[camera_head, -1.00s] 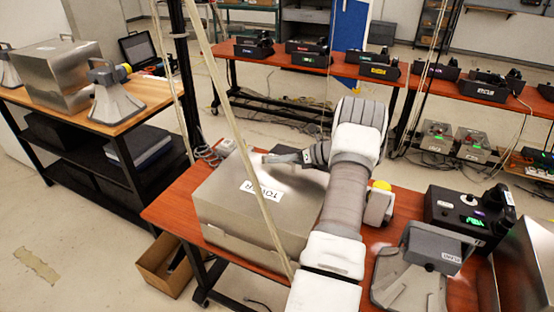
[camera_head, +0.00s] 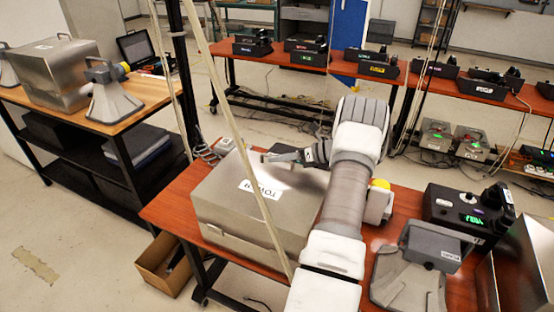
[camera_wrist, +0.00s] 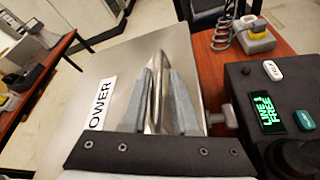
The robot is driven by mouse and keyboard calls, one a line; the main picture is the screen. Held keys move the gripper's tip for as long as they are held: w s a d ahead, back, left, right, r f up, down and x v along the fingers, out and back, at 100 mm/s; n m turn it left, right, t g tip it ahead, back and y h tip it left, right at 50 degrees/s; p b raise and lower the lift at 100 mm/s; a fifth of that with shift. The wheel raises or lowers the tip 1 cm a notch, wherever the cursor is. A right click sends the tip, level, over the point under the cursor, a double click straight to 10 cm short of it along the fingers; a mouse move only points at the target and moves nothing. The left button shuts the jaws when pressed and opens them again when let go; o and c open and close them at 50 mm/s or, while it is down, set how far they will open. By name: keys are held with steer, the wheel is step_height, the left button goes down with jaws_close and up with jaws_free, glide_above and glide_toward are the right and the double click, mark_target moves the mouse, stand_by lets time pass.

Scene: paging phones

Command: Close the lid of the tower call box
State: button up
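The tower call box (camera_head: 240,215) is a silver metal box on the red-brown table, with a white TOWER label on its top. Its lid (camera_head: 225,185) looks down on the box, with a thin seam along the front; I cannot tell whether it is fully flush. My arm hides the box's right side.
A black phone unit (camera_head: 468,212) with a green display stands to the right, beside a grey horn speaker (camera_head: 425,265). A beige cable (camera_head: 237,125) hangs across the box in view. A cardboard box (camera_head: 165,265) sits on the floor below. Another table (camera_head: 150,90) stands left.

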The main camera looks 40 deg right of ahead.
steer(key=b+v, duration=0.2)
steer(key=v, duration=1.4)
steer(key=shift+s+d+r, duration=0.15)
steer(key=shift+s, duration=0.05)
